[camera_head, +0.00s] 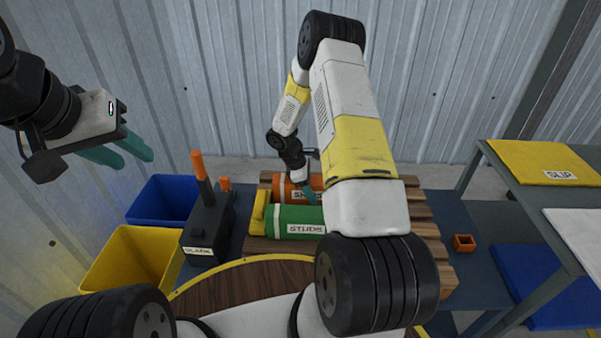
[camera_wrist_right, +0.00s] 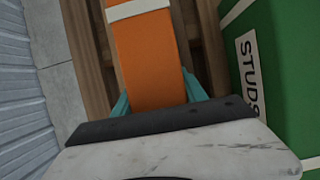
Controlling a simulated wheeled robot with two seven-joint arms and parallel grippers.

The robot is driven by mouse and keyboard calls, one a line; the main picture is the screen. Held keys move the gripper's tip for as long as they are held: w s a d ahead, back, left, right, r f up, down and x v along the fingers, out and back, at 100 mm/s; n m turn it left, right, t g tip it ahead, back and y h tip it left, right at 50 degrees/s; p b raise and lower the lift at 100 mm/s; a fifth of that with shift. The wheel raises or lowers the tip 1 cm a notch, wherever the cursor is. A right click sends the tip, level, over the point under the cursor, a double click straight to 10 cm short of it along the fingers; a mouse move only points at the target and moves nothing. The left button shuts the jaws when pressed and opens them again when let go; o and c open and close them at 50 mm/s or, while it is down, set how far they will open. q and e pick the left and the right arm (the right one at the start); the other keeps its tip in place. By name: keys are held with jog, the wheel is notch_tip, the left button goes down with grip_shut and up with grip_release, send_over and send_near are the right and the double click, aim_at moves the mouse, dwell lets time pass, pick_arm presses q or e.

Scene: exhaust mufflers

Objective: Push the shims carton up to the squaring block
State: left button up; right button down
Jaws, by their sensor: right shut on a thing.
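The shims carton (camera_head: 283,187) is orange with a white band and lies on a slatted wooden pallet (camera_head: 427,230). My right arm hides part of it. In the right wrist view the orange carton (camera_wrist_right: 150,55) runs between the two teal fingers of my right gripper (camera_wrist_right: 158,95), which is shut on its sides. A yellow block (camera_head: 259,212), seemingly the squaring block, stands at the pallet's left side, by the left end of the green carton. I cannot tell whether the shims carton touches it. My left gripper (camera_head: 137,160) is open and empty, raised at the left, away from the pallet.
The green STUDS carton (camera_head: 295,215) lies close beside the shims carton. A dark block with orange posts (camera_head: 206,225), a blue bin (camera_head: 163,197) and a yellow bin (camera_head: 127,265) stand left of the pallet. A small orange frame (camera_head: 464,242) lies to the right.

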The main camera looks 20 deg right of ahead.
jog(key=shift+a, duration=0.15)
jog(key=c, duration=0.6)
grip_release()
jog(key=shift+o, duration=0.2)
jog(key=shift+v, duration=3.95)
jog(key=shift+w, duration=0.1)
